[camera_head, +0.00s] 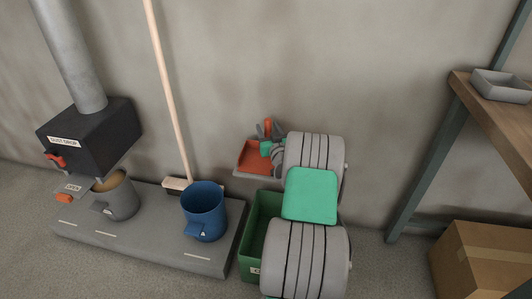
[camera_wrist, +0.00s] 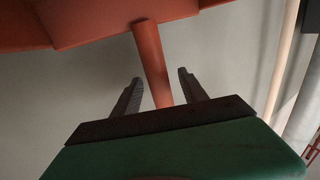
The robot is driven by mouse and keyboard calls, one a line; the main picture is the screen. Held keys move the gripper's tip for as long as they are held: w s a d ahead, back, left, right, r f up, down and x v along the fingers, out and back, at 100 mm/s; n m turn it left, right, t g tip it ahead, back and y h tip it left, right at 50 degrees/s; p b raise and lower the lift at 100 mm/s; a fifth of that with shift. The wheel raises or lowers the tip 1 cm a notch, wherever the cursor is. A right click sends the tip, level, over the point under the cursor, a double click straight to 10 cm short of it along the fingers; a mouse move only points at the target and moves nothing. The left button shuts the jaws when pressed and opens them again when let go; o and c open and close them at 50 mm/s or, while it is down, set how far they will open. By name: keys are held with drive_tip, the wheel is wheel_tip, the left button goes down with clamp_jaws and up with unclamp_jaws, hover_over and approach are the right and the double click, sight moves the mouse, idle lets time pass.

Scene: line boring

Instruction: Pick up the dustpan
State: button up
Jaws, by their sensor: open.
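The dustpan (camera_head: 255,157) is orange-red with a pale front edge and is up against the wall in the head view. Its handle rises at its right, partly behind my gripper. My gripper (camera_head: 267,140) is at the handle, partly hidden by my arm. In the wrist view the dustpan's pan (camera_wrist: 100,22) fills the top, and its round handle (camera_wrist: 152,65) comes down between the two dark fingers of my gripper (camera_wrist: 160,90). The fingers are open, with a gap on each side of the handle.
A green bin (camera_head: 262,222) stands below, beside my arm. A blue bucket (camera_head: 204,212), a grey bucket (camera_head: 116,197) and a broom (camera_head: 170,90) stand on a grey platform at left. A shelf (camera_head: 490,115) and a cardboard box (camera_head: 485,260) are at right.

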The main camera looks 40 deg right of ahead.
clamp_jaws()
idle(0.4)
idle(0.9)
